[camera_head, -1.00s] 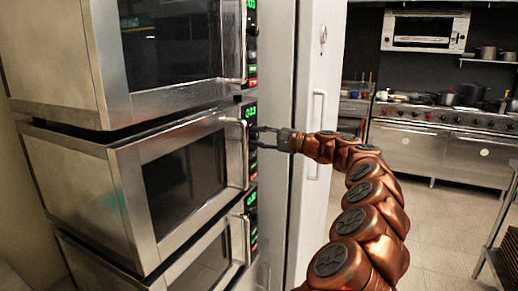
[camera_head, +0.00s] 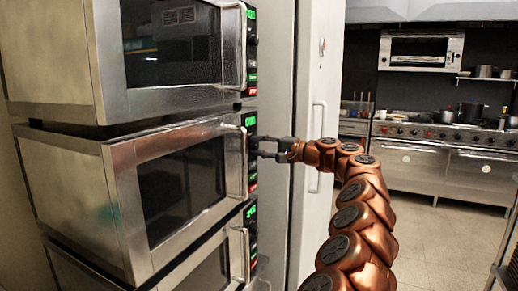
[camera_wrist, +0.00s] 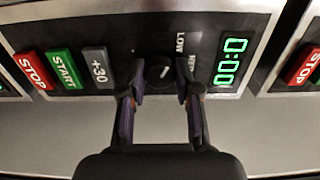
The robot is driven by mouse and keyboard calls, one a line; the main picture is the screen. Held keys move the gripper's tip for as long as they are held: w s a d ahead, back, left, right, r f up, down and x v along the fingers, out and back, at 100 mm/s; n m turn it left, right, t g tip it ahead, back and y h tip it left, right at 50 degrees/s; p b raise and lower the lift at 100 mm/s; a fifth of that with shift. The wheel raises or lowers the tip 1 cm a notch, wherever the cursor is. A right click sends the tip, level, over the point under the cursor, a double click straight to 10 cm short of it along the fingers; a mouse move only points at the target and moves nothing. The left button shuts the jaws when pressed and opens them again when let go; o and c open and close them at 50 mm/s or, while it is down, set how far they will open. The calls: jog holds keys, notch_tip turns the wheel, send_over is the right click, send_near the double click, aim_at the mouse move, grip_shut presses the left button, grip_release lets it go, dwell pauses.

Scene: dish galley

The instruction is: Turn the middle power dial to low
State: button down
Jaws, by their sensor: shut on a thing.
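The middle microwave (camera_head: 118,190) of a stack stands at the left in the head view, with its control strip on the right edge of its front. In the wrist view its dark round power dial (camera_wrist: 163,75) sits on the black panel, below a LOW label (camera_wrist: 180,43) and a second label partly hidden by a finger. My gripper (camera_wrist: 161,76) has one finger on each side of the dial and is shut on it. The dial's setting is hard to read. In the head view my gripper (camera_head: 262,147) reaches the strip from the right.
In the wrist view, a +30 button (camera_wrist: 97,68), a green START button (camera_wrist: 64,69) and a red STOP button (camera_wrist: 34,69) lie left of the dial. A green 0:00 display (camera_wrist: 231,61) is to its right. A tall white cabinet (camera_head: 311,120) stands close behind my gripper.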

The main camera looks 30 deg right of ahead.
jog(key=shift+f, duration=0.1)
jog(key=c, duration=0.8)
grip_release()
jog(key=shift+c, duration=0.2)
jog(key=v, duration=1.2)
